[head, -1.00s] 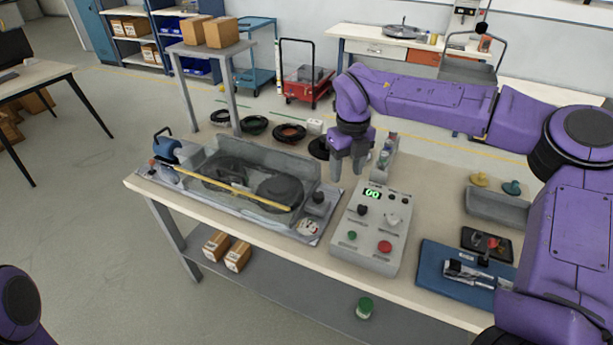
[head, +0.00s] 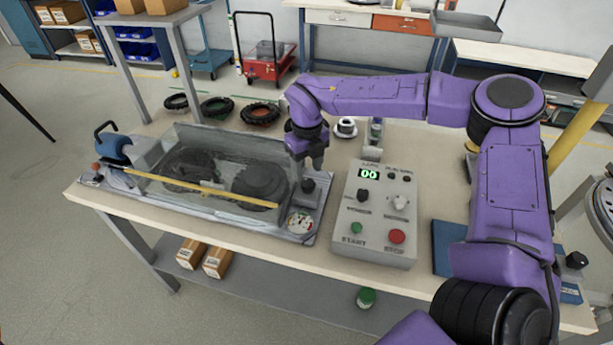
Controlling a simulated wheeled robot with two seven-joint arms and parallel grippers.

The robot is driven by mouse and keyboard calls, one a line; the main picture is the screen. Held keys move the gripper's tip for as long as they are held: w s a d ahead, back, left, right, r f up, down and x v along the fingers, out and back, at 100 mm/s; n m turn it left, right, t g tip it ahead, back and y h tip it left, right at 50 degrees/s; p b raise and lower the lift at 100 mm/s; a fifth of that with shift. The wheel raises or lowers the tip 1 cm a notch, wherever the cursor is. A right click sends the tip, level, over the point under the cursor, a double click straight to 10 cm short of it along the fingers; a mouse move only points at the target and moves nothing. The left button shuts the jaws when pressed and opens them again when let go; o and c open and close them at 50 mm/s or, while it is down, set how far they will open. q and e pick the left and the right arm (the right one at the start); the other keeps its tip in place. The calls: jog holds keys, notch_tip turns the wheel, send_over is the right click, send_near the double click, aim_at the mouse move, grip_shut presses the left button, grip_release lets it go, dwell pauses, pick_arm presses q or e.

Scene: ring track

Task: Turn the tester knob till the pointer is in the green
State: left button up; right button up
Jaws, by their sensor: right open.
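The tester (head: 215,212) lies along the left part of the workbench, a grey base with a clear cover, dark wheels and a yellow strip. A dark knob (head: 309,187) stands at its right end. Just in front of it is a small round gauge (head: 300,223) with coloured marks; its pointer is too small to read. My right gripper (head: 309,166) is open, fingers down, just above and behind the dark knob. I cannot tell whether it touches the knob. My left gripper is out of view.
A grey control box (head: 375,238) with a green "00" display, knobs and green and red buttons stands right of the tester. Coiled rings (head: 260,113) lie behind it. A grey shelf stand (head: 188,22) rises at the back left. A blue mat (head: 446,240) lies partly under my right arm.

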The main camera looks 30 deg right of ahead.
aim_at(307, 182)
notch_tip(307, 182, down, 4)
jog(key=shift+f, duration=0.25)
jog(key=c, duration=0.8)
jog(key=shift+s+r+n+p, duration=0.1)
jog(key=shift+r+n+p, duration=0.2)
jog(key=shift+n+p, duration=0.95)
jog(key=shift+f+n, duration=0.1)
jog(key=shift+n, duration=0.25)
jog(key=shift+f, duration=0.15)
jog(key=o, duration=0.8)
notch_tip(307, 182, up, 11)
jog(key=b, duration=0.1)
jog(key=shift+f+b, duration=0.2)
jog(key=shift+b, duration=0.15)
